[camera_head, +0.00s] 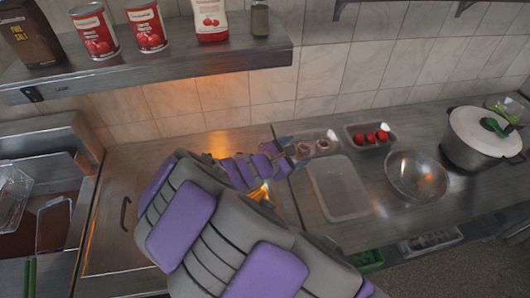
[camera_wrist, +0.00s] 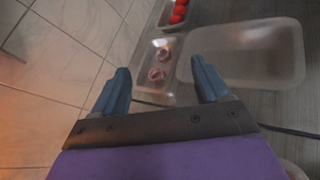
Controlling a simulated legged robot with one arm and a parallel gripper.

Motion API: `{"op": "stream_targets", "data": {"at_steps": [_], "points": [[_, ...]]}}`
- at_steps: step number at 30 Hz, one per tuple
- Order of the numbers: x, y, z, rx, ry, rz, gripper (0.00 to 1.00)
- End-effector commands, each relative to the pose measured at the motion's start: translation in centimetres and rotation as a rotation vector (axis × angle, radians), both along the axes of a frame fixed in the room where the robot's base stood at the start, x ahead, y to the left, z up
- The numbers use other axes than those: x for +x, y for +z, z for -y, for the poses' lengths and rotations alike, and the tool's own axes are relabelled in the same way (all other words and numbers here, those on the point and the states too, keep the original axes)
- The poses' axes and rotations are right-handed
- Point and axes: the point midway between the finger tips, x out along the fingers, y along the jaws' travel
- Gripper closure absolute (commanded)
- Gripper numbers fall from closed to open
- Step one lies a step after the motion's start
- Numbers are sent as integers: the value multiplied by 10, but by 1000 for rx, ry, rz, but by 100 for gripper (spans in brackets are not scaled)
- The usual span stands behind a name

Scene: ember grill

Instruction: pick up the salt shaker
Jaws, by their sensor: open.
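No clearly marked salt shaker shows. A small jar (camera_head: 260,18) stands upright at the right end of the wall shelf; I cannot tell its contents. A dark box (camera_head: 30,35) with lettering that seems to include "SALT" stands at the shelf's left end. My gripper (camera_head: 291,151) is over the counter, below and to the right of the shelf, well apart from both. In the wrist view my gripper (camera_wrist: 160,75) is open, its two blue fingers spread with nothing between them. Neither the jar nor the box shows in the wrist view.
The shelf (camera_head: 190,62) also holds two red cans (camera_head: 95,32) and a red-and-white packet (camera_head: 210,20). On the counter are an empty tray (camera_head: 338,190), a tray of red items (camera_head: 370,136), a metal bowl (camera_head: 416,176) and a lidded pot (camera_head: 480,138).

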Motion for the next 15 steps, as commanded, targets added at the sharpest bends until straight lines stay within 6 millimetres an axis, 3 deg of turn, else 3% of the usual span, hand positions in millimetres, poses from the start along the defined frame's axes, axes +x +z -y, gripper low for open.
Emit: {"op": "stream_targets", "data": {"at_steps": [1, 3, 6, 10, 15], "points": [[5, -14, -30, -59, 105, -36, 25], [9, -34, -66, -126, 238, -83, 25], [7, -59, -108, -206, 389, -138, 25], [1, -79, -138, -268, 509, -179, 25], [5, -93, -145, -291, 555, -200, 25]]}}
